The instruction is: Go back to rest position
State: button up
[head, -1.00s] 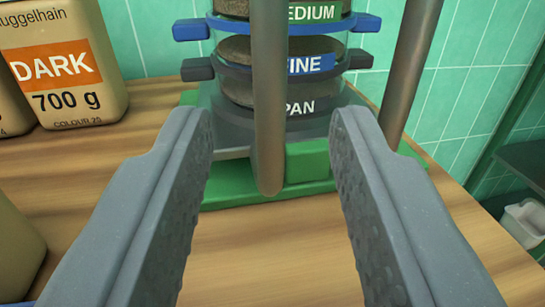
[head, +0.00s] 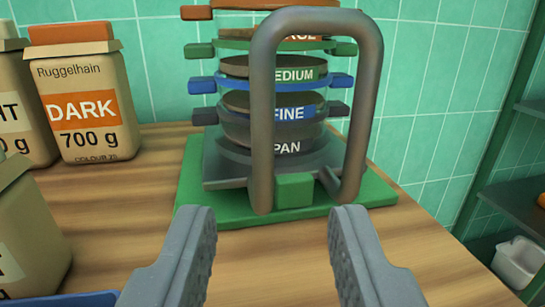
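My gripper (head: 273,222) is open and empty, its two grey fingers reaching in from the bottom of the head view. Ahead of it, apart from the fingertips, a sieve stack (head: 273,131) stands on a green base (head: 228,212). Its layers carry labels such as MEDIUM, FINE and PAN, with coloured tabs at the sides. A grey-brown metal loop handle (head: 262,130) stands upright in front of the stack and hides part of it. A green block (head: 294,190) sits at the foot of the loop.
A DARK 700 g bag (head: 87,110) and another bag (head: 20,125) stand at the back left. A further bag (head: 30,235) is nearer at left, beside a blue edge (head: 75,299). A shelf (head: 515,200) with a white tub (head: 518,262) is at right. The wooden counter (head: 130,215) is mostly clear.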

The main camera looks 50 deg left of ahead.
jog(key=w+d+r+m+t+h+p, duration=0.1)
jog(key=w+d+r+t+h, duration=0.3)
jog(key=r, duration=0.6)
jog(key=w+d+r+m+t+h+p, duration=0.2)
jog(key=w+d+r+h, duration=0.3)
jog(key=r, duration=0.6)
jog(key=s+d+r+m+h+p, duration=0.1)
jog(key=s+d+r+m+h, duration=0.1)
jog(key=d+r, duration=0.4)
jog(key=s+d+r+m+h, duration=0.2)
jog(key=d+r+h, duration=0.1)
jog(key=r, duration=0.5)
jog(key=s+d+r+m+g+p, duration=0.2)
jog(key=s+d+r+m, duration=0.1)
jog(key=s+r, duration=0.9)
jog(key=v, duration=0.2)
jog(key=shift+s+p, duration=0.3)
jog(key=shift+s, duration=0.1)
